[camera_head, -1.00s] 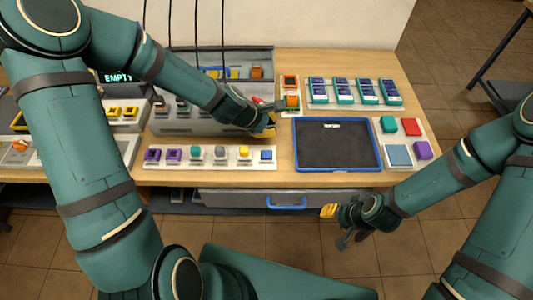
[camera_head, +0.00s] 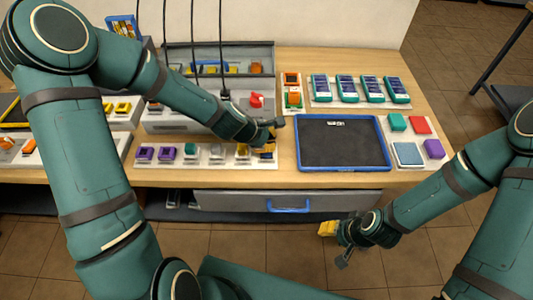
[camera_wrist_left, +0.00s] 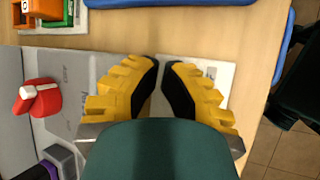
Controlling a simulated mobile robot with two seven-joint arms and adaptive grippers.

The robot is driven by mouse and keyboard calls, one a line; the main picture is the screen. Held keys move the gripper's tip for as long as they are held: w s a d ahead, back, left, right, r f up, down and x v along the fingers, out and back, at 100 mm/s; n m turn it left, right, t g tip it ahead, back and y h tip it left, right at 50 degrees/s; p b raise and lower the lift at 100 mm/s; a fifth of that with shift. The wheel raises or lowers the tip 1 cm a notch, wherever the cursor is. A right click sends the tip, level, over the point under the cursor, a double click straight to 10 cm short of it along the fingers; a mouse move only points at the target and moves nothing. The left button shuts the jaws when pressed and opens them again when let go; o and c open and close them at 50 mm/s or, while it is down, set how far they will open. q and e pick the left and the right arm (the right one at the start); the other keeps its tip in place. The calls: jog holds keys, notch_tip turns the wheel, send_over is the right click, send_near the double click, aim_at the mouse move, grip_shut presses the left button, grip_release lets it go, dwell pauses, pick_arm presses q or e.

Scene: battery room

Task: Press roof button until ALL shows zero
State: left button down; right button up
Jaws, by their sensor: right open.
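A white strip (camera_head: 218,154) at the table's front edge carries a row of coloured buttons: purple (camera_head: 145,153), teal (camera_head: 190,147), grey (camera_head: 216,151) and yellow ones. Their labels are too small to read, so I cannot tell which is the roof button. My left gripper (camera_head: 272,138) is over the strip's right end and hides the blue button there. In the left wrist view its yellow fingers (camera_wrist_left: 164,72) lie close together with a narrow gap over white plate; contact is unclear. My right gripper (camera_head: 334,238) is open and empty in front of the table. No readable ALL display shows.
A red knob (camera_head: 256,100) sits on the grey console behind the strip. A blue-rimmed dark tray (camera_head: 342,168) lies right of my left gripper. Blue-screened devices (camera_head: 346,88) and coloured blocks (camera_head: 421,125) stand farther right. A drawer with a blue handle (camera_head: 288,207) is below.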

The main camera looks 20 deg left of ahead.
dwell(1.2)
pick_arm(q)
jog(key=shift+f+b, duration=0.4)
jog(key=shift+b, duration=0.1)
jog(key=shift+f+b, duration=0.35)
jog(key=shift+b, duration=0.05)
dwell(0.6)
jog(key=shift+r, duration=0.1)
jog(key=shift+r+p, duration=0.55)
jog(key=shift+r, duration=0.15)
notch_tip(320, 180, up, 5)
jog(key=p, duration=0.4)
dwell(0.4)
